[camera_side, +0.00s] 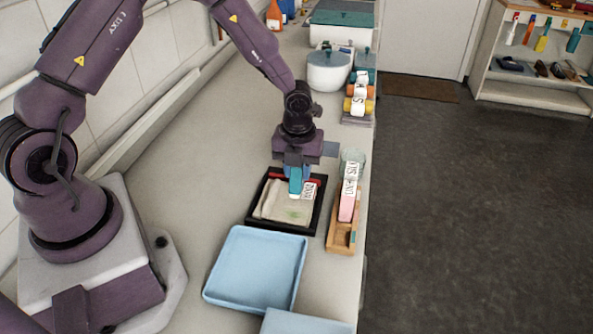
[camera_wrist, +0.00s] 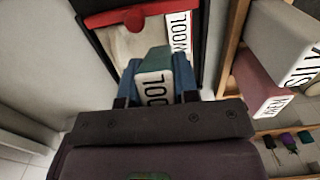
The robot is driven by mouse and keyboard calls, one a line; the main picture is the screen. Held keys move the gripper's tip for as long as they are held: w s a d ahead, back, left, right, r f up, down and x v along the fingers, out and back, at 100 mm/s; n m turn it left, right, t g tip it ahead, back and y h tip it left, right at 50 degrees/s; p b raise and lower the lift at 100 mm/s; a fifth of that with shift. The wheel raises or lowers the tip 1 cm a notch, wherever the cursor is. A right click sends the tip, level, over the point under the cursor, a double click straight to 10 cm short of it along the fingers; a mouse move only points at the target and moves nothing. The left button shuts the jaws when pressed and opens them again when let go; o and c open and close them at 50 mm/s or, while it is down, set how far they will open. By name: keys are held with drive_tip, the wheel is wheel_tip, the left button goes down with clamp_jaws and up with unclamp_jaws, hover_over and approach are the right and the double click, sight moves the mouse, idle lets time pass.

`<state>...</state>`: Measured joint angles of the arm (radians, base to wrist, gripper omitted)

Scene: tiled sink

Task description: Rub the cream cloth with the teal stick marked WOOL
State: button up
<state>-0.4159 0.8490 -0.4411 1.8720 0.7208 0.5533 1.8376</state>
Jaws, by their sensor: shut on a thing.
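My gripper (camera_side: 297,168) is shut on the teal stick (camera_side: 295,184), which points down over the cloth. In the wrist view the teal stick (camera_wrist: 154,62) sits between the fingers, and its white label shows "OOL". The cream cloth (camera_side: 270,206) lies in a black tray (camera_side: 252,215), and it also shows in the wrist view (camera_wrist: 124,47). A green smear marks the cloth near its front. I cannot tell whether the stick's lower end touches the cloth. A white WOOL tag (camera_wrist: 180,40) is at the tray's right side. A red piece (camera_wrist: 135,19) lies along the cloth's edge.
A wooden rack (camera_side: 340,238) right of the tray holds a pink stick (camera_side: 348,203) and a grey one (camera_wrist: 285,45) marked SILK. A light blue tray (camera_side: 230,276) stands in front. A white pot (camera_side: 328,72) and other labelled items are farther back. The counter left of the tray is clear.

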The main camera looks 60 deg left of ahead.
drive_tip(key=shift+w+d, duration=0.45)
drive_tip(key=shift+d, duration=0.05)
hover_over(297, 214)
drive_tip(key=shift+f, duration=0.1)
idle(0.5)
drive_tip(key=shift+w+a, duration=2.45)
wheel_tip(297, 214, up, 6)
wheel_tip(297, 214, up, 3)
drive_tip(key=shift+r, duration=0.1)
